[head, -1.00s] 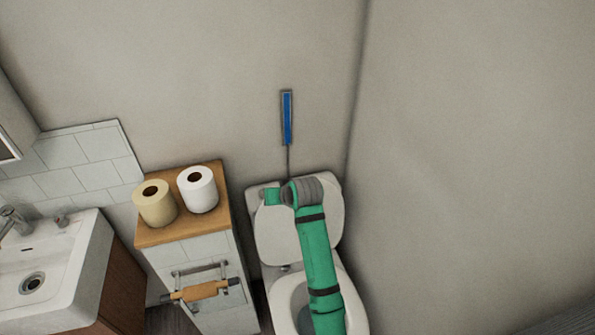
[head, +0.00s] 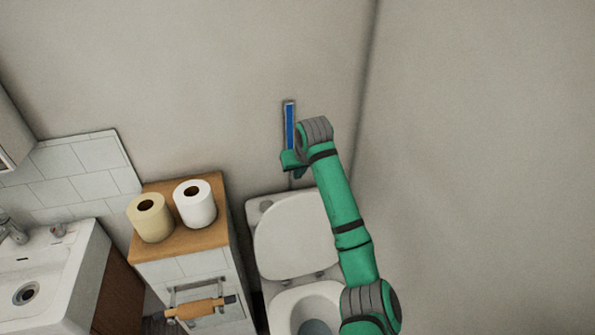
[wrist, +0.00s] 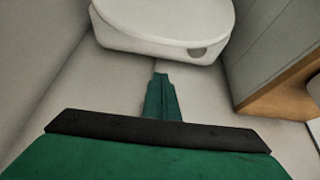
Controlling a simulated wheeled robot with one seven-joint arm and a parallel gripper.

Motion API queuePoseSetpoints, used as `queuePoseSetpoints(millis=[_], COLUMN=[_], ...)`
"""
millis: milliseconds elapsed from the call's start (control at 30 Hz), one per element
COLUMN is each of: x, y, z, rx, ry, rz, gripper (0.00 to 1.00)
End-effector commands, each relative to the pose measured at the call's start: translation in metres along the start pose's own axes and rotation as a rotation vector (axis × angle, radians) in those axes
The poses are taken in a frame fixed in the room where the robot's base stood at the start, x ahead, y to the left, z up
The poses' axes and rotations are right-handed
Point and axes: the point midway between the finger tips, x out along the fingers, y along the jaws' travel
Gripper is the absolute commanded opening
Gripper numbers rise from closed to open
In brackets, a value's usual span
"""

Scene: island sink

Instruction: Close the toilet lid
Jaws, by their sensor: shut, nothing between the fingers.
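The white toilet lid (head: 288,238) stands raised in the head view, leaning back above the toilet bowl (head: 283,308). My green arm covers part of its right side. My gripper (head: 293,168) is above the lid's top edge, near the wall, and looks clear of it; its fingers are hard to make out there. In the wrist view my gripper (wrist: 160,82) is shut and empty, its narrow green fingers together. A white rounded part of the toilet (wrist: 165,22) shows beyond the fingertips, with a gap between; I cannot tell exactly which part.
A wood-topped cabinet (head: 180,262) with two paper rolls (head: 194,205) stands left of the toilet. A sink (head: 45,270) is at far left. A bare wall closes off the right.

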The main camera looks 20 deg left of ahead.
Motion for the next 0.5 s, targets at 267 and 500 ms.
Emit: queuePoseSetpoints(millis=[267,500], x=[0.043,0.053], y=[-0.007,-0.006], z=[-0.002,0.009], rx=[-0.007,-0.007], ry=[-0.001,0.002], rz=[-0.004,-0.004], gripper=[0.00,0.00])
